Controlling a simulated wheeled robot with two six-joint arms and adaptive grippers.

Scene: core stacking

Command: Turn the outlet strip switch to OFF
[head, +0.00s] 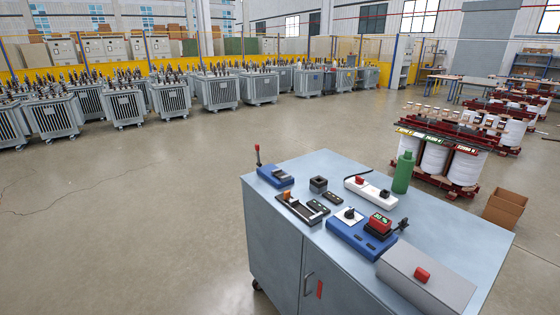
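The white outlet strip (372,197) lies near the back edge of the grey cabinet's top (335,168). A red switch sits at its left end, and a dark cord runs from that end. I cannot tell which way the switch is set; it is too small. Neither of my grippers shows in the head view.
A cardboard box (504,208) stands on the floor.

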